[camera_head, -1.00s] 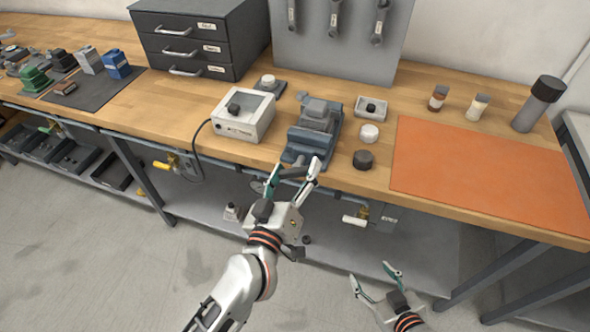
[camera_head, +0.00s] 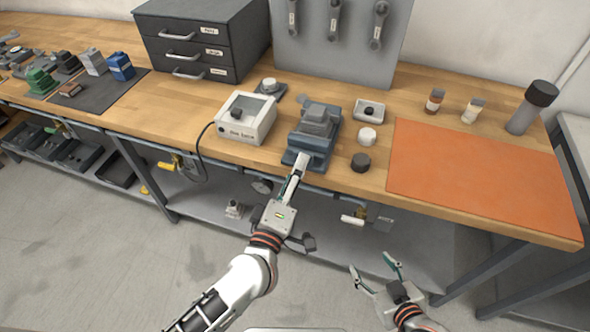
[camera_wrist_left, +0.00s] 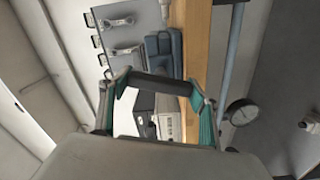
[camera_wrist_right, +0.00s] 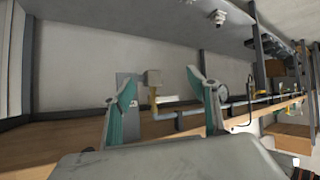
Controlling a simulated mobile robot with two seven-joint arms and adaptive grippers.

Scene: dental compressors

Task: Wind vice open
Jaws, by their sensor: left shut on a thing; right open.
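The blue-grey vice (camera_head: 315,133) is at the bench's front edge in the head view; its side shows in the left wrist view (camera_wrist_left: 165,52). Its dark bar handle (camera_wrist_left: 157,84) spans between the fingertips of my left gripper (camera_head: 298,173), which is shut on it. In the head view that gripper is seen edge-on and largely hides the handle. I cannot tell how wide the vice jaws stand. My right gripper (camera_head: 374,275) is open and empty, low in front of the bench; its spread fingers show in the right wrist view (camera_wrist_right: 168,88).
A white box with a cable (camera_head: 245,117) stands left of the vice. A black knob (camera_head: 361,162) and a white one (camera_head: 367,136) stand to its right, before an orange mat (camera_head: 480,175). Valves and a gauge hang under the front edge. The floor in front is clear.

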